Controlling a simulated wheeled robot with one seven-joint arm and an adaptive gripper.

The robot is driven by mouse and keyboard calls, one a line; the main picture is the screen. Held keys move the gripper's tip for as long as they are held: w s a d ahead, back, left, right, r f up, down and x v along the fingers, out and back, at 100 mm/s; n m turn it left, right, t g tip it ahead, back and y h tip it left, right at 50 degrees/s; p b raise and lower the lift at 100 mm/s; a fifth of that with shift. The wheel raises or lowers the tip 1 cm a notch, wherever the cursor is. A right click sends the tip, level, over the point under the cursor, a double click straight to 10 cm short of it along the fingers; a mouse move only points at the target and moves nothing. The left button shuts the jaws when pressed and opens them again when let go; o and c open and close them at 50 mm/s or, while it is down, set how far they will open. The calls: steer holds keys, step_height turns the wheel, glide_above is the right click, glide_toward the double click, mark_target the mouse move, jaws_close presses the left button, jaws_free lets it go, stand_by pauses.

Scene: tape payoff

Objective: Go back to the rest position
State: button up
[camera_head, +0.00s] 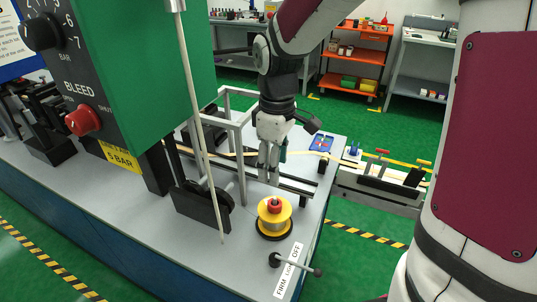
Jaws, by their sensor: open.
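My gripper (268,176) hangs pointing down over the right part of the grey bench (150,235). Its fingers are small in the view, open, with nothing seen between them. It is behind the yellow spool (274,216) with the red knob, and beside a metal frame. A tan tape strip (312,153) runs across the bench behind and beside the gripper. Whether the fingers touch the strip or the rails cannot be told from this angle. My arm comes down from the top of the picture.
A green panel (150,60) with a black dial face and red bleed knob (83,120) stands at the left. A thin pale rod (195,110) rises in front. A black lever (295,265) is at the bench's front right. An orange cart (355,60) stands on open green floor.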

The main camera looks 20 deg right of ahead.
steer(key=s+r+m+t, duration=0.2)
steer(key=s+r+m, duration=0.2)
steer(key=s, duration=0.4)
steer(key=s+r+m+t, duration=0.3)
steer(key=s+r+m, duration=0.2)
steer(key=s+r, duration=0.2)
steer(key=s, duration=0.2)
steer(key=shift+s+d+r, duration=0.15)
steer(key=shift+s+r, duration=0.1)
steer(key=shift+s, duration=0.05)
